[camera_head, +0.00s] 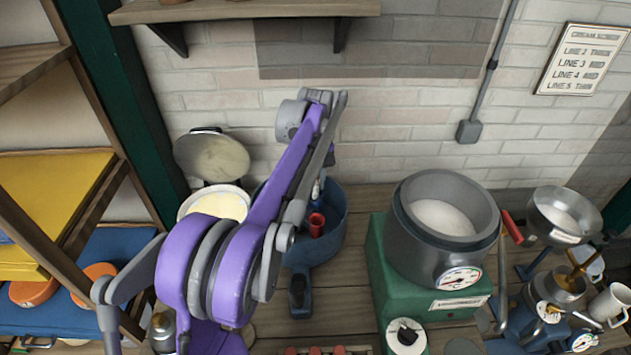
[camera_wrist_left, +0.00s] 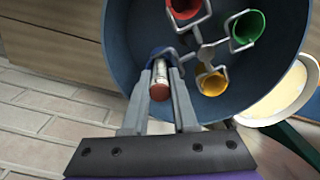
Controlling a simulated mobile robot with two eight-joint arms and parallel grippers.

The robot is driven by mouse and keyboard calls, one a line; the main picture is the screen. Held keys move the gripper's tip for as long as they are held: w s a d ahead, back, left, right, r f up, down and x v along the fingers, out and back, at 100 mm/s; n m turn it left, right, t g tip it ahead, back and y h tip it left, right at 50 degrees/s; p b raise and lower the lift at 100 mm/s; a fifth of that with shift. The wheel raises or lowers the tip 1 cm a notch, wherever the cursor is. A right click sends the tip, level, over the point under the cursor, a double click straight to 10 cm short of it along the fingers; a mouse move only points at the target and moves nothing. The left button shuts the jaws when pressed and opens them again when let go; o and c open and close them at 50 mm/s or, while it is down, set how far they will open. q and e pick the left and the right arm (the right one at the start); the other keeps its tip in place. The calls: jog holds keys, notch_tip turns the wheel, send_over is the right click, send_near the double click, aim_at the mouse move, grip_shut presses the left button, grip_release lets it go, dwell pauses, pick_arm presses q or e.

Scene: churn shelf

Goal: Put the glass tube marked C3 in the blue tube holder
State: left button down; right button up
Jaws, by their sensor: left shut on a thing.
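My left gripper (camera_wrist_left: 165,72) is shut on a glass tube (camera_wrist_left: 160,90) with a brown-red end, seen between its fingers in the left wrist view. No marking on the tube can be read. The tube's far end is at a dark blue holder (camera_wrist_left: 174,50); I cannot tell how deep it sits in it. Red (camera_wrist_left: 184,6), green (camera_wrist_left: 246,26) and yellow (camera_wrist_left: 211,83) holders are beside it inside a blue round tub (camera_wrist_left: 128,40). In the head view my arm hides most of the tub (camera_head: 333,240) and the gripper. My right gripper is not in view.
A cream-filled bowl (camera_head: 215,203) stands left of the tub. A grey vat on a green base (camera_head: 385,290) stands to its right. A brick wall (camera_head: 400,110) is behind, with a wooden shelf (camera_head: 240,10) above. Bare planks lie between tub and green base.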

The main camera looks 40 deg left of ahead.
pick_arm(q)
jog(key=shift+f+b, duration=0.3)
jog(key=shift+f, duration=0.4)
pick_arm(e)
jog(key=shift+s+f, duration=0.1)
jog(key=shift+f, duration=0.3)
pick_arm(q)
jog(key=shift+c, duration=1.5)
grip_release()
jog(key=shift+r, duration=0.15)
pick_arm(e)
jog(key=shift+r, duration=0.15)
pick_arm(q)
jog(key=shift+r+p, duration=2.65)
jog(key=shift+r, duration=1.95)
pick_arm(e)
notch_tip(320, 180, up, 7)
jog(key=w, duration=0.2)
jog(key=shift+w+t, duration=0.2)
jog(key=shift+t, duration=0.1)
pick_arm(q)
jog(key=shift+f, duration=0.15)
